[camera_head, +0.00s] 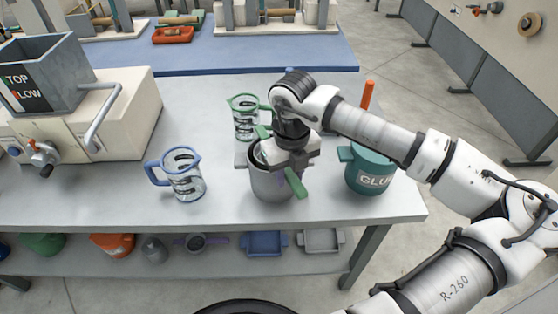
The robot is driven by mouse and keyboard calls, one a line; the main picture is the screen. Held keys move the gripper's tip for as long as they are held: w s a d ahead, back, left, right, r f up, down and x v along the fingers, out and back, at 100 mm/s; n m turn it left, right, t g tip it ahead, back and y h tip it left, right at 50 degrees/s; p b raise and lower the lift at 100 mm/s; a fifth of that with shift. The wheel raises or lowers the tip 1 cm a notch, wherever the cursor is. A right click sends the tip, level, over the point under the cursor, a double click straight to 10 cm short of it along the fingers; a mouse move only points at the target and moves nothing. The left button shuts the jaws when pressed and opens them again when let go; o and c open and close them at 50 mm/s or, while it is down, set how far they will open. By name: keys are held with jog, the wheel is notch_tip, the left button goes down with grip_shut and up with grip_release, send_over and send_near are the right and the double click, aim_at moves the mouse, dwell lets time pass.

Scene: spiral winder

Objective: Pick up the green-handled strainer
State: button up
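A grey metal pot (268,188) stands on the table near the front edge. A green handle (296,183) sticks out over its right side. It looks like the handle of the green-handled strainer, but the strainer's bowl is hidden by my gripper and the pot. Another green piece (262,131) shows above the pot's rear rim. My gripper (284,166) points down right over the pot, close to the green handle. Its fingertips are hidden, so I cannot tell whether it is open or shut on the handle.
A blue-handled measuring jug (186,178) stands left of the pot, a green-handled jug (244,117) behind it. A teal glue pot (370,170) stands close on the right. A hopper machine (80,110) fills the table's left. The lower shelf (180,268) holds trays and a purple-handled strainer (197,242).

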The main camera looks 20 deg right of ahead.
grip_shut()
jog(key=shift+r, duration=0.1)
notch_tip(320, 180, up, 20)
jog(key=b, duration=0.3)
